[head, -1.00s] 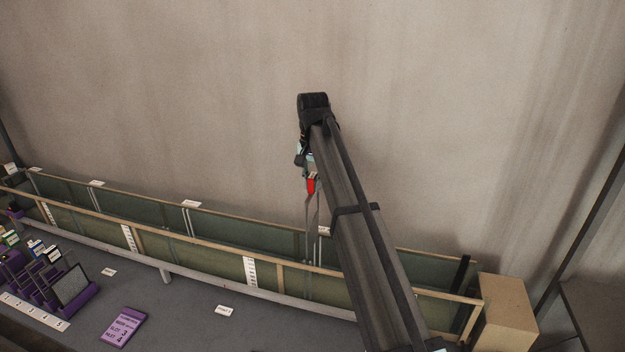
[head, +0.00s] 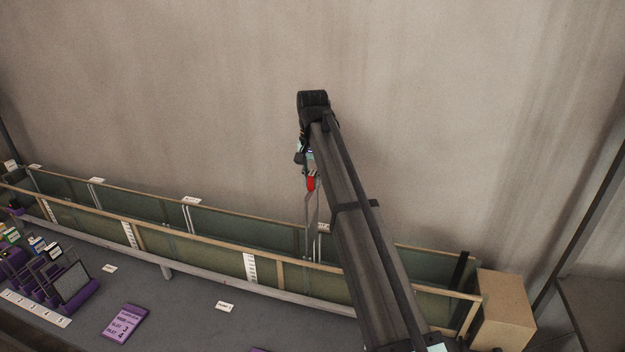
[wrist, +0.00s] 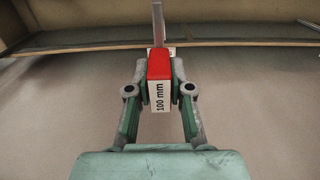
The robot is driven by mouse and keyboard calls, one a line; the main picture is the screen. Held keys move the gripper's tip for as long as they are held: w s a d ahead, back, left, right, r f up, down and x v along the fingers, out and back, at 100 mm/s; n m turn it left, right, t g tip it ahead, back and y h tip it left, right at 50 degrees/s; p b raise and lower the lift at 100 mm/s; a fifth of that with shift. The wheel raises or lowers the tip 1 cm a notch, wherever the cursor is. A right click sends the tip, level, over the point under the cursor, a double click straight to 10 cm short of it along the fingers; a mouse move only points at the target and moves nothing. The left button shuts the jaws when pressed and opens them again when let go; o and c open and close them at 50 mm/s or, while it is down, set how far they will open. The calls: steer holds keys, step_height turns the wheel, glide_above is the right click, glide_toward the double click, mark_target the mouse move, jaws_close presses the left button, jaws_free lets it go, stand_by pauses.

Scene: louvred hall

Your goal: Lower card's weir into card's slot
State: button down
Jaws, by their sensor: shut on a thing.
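My gripper (head: 310,174) is shut on the red handle of a weir (head: 311,184). In the wrist view my gripper (wrist: 160,72) pinches the weir's red block (wrist: 160,66), whose white face reads "100 mm". A thin grey plate hangs from the handle, in front of the far wall of the flume (head: 220,262). Its lower end is near a slot strip pair (head: 309,244) and a white tag (head: 324,228); I cannot tell if it is inside the slot. The purple card (head: 123,324) lies on the bench; its "SLOT" line seems to read 3, the rest is too small.
A purple rack (head: 75,290) with several weirs and a numbered strip (head: 36,308) stands at the left. White labels, one a small tag (head: 225,307), lie on the bench. The wall behind is bare.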

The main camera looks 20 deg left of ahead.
steer(key=shift+f, duration=0.15)
steer(key=b, duration=0.1)
glide_above(312, 228)
steer(key=w, duration=0.1)
steer(key=shift+w+a+f, duration=0.1)
steer(key=shift+f, duration=0.95)
steer(key=shift+w+a+f, duration=0.1)
steer(key=shift+f, duration=1.15)
steer(key=shift+f+b, duration=0.65)
steer(key=shift+f, duration=1.4)
steer(key=shift+f+b, duration=0.6)
steer(key=shift+f, duration=1.75)
steer(key=shift+f+b, duration=0.65)
steer(key=shift+f, duration=1.6)
